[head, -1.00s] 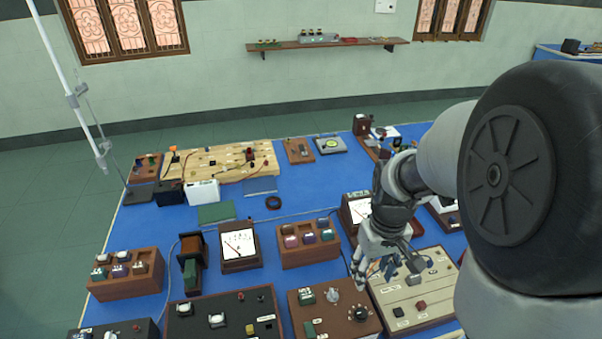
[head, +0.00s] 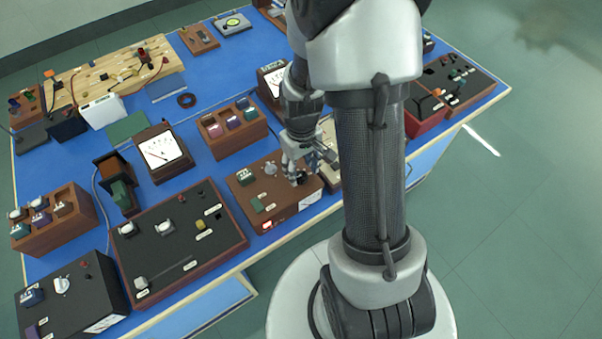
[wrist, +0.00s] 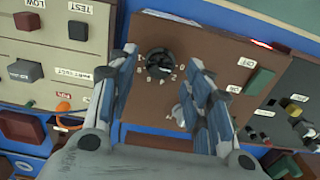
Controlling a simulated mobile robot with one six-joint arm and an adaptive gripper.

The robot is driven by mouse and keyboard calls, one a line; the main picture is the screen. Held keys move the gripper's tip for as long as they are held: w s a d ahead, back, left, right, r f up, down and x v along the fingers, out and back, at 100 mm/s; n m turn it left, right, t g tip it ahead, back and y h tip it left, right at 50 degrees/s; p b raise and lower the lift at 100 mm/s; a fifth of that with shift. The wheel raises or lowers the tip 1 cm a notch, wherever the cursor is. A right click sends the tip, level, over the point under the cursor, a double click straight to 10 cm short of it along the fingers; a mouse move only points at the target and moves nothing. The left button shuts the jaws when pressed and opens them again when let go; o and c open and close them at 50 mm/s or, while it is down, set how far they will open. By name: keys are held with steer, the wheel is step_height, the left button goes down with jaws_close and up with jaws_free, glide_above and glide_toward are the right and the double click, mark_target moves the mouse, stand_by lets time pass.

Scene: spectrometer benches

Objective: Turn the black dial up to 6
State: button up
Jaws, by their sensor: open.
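The black dial (wrist: 160,63) sits on a brown box (wrist: 215,55) in the wrist view, with small numbers around it. Its exact setting is too small to read. My gripper (wrist: 164,60) is open, with one finger to each side of the dial in the picture and nothing held. I cannot tell whether a finger touches the dial. In the head view my gripper (head: 303,168) is over the right part of the brown box (head: 248,185). There the dial (head: 301,178) is partly hidden by the fingers.
The brown box also carries a grey knob (wrist: 180,115) and a green block (wrist: 260,82). A cream box (wrist: 60,50) with a TEST button stands beside it. A long dark-topped box (head: 175,258) is left of it in the head view. Bare blue table (head: 225,70) lies farther back.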

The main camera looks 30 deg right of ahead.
steer(key=shift+f, duration=1)
steer(key=c, duration=1.1)
